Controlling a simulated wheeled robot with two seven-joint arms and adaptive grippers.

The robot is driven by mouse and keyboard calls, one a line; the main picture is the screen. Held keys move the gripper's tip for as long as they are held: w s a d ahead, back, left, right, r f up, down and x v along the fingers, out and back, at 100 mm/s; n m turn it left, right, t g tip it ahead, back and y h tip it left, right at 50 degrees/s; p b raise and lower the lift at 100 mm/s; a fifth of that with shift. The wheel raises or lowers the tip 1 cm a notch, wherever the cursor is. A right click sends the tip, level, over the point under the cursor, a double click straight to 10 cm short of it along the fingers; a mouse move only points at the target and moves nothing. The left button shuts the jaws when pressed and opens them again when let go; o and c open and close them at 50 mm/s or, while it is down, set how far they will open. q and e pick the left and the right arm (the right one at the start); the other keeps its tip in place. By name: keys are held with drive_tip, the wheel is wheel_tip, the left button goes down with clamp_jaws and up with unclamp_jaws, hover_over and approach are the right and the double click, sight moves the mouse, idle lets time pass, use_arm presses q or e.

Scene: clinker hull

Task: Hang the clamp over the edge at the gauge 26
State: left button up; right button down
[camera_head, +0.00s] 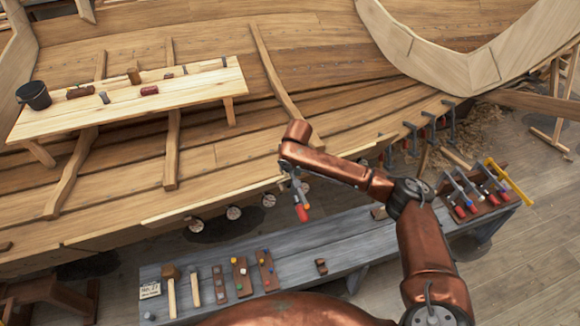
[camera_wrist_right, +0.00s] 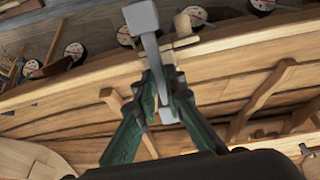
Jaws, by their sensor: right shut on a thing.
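My right gripper (camera_head: 297,174) is shut on a clamp with a red handle (camera_head: 302,213), beside the hull's lower plank edge (camera_head: 225,202). In the right wrist view the green fingers (camera_wrist_right: 163,100) close around the clamp's grey bar (camera_wrist_right: 152,55), its block-shaped end pointing up the picture. Round white gauges sit in a row along the edge; two are the left one (camera_head: 233,213) and the one near it (camera_head: 268,200). In the wrist view gauges also show (camera_wrist_right: 73,52). Their numbers are too small to read. My left gripper is not in view.
Several clamps hang on the edge at right (camera_head: 429,126). A grey bench (camera_head: 335,254) below bears mallets, small blocks and a rack of red-handled clamps (camera_head: 474,194). A wooden plank table (camera_head: 190,88) with a black bucket (camera_head: 34,95) stands at the upper left.

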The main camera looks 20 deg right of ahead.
drive_tip(key=shift+f+p, duration=0.3)
drive_tip(key=shift+f, duration=0.15)
idle(0.5)
drive_tip(key=shift+s+d+f+p, duration=0.1)
drive_tip(key=shift+s+p, duration=0.15)
drive_tip(key=shift+p, duration=0.5)
idle(0.5)
drive_tip(key=c, duration=2)
unclamp_jaws()
drive_tip(key=shift+s, duration=0.1)
drive_tip(key=shift+o, duration=0.3)
drive_tip(key=v, duration=1.2)
